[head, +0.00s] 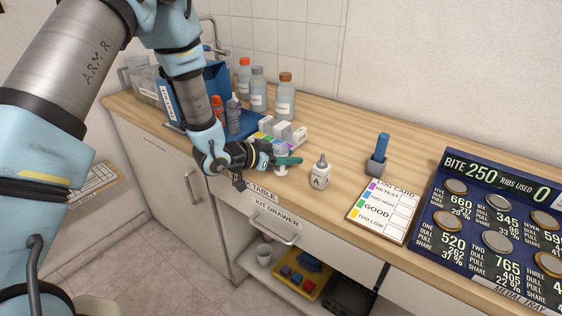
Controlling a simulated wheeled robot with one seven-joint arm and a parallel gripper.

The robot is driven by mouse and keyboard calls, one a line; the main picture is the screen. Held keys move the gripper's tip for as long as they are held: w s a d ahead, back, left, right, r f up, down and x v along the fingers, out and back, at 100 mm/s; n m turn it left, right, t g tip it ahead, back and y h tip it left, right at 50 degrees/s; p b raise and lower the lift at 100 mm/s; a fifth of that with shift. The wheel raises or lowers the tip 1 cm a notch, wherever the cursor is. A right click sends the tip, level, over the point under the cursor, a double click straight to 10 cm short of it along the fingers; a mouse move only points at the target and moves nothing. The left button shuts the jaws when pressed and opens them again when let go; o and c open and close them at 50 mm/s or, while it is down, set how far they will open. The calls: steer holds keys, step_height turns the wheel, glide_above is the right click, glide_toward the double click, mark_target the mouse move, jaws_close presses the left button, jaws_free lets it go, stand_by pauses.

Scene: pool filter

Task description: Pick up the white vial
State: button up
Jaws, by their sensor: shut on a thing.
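My gripper (287,161) is low over the counter, with its teal fingers shut on a small white vial (281,171). The vial is upright, and part of it shows above and below the fingers, which hide its middle. I cannot tell whether its base touches the counter. A white dropper bottle (320,174) marked A stands just right of my gripper, apart from it.
A blue caddy and several capped bottles, one with a brown cap (285,97), stand behind. A colour-striped block (283,133) sits close behind my gripper.

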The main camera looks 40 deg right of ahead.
jaws_close()
steer(key=shift+r, duration=0.15)
step_height(320, 180, up, 10)
steer(key=b, duration=0.2)
stand_by(0.5)
